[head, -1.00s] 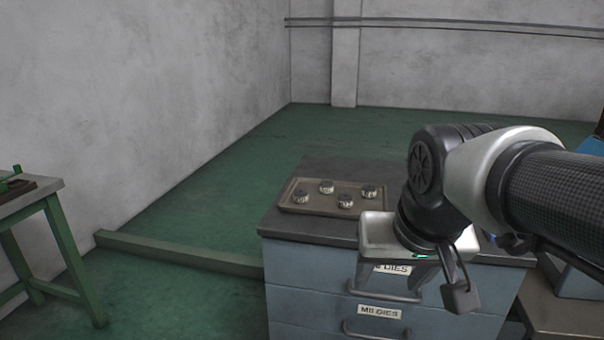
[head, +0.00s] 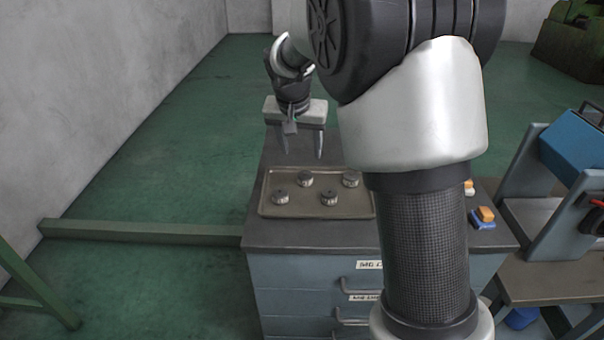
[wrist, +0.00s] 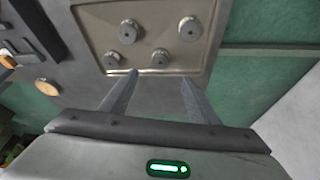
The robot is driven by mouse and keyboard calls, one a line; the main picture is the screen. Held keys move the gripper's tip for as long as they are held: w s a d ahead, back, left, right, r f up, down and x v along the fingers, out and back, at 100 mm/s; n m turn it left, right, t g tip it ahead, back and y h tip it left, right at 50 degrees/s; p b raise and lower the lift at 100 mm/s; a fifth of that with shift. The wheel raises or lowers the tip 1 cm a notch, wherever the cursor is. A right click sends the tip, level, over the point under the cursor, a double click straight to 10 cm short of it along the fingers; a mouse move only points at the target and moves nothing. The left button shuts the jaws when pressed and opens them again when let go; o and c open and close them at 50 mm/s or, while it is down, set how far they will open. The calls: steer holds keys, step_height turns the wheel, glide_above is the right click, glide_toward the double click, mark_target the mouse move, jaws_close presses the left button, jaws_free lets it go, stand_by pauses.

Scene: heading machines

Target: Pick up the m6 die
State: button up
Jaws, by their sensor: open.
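Several small round metal dies sit on a shallow metal tray (head: 352,207) on top of the cabinet. In the head view they are a front left die (head: 280,197), a front right die (head: 329,198), a back left die (head: 305,178) and a back right die (head: 351,179). No size marks are readable on them, so I cannot tell which is the m6 die. My gripper (head: 302,155) is open and empty, fingers pointing down, above the back of the tray. In the wrist view my gripper (wrist: 160,76) has the nearest dies (wrist: 160,58) (wrist: 112,61) just beyond its fingertips.
The blue cabinet (head: 300,285) has labelled drawers and a dark top (head: 310,236). Orange and blue items (head: 484,217) lie at its right, partly behind my arm. A blue machine (head: 575,145) stands on a bench to the right. A green floor beam (head: 140,230) runs on the left.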

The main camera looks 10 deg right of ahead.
mark_target(305, 174)
steer(key=x, duration=1.3)
steer(key=shift+w+b, duration=0.2)
steer(key=shift+b, duration=0.1)
jaws_close()
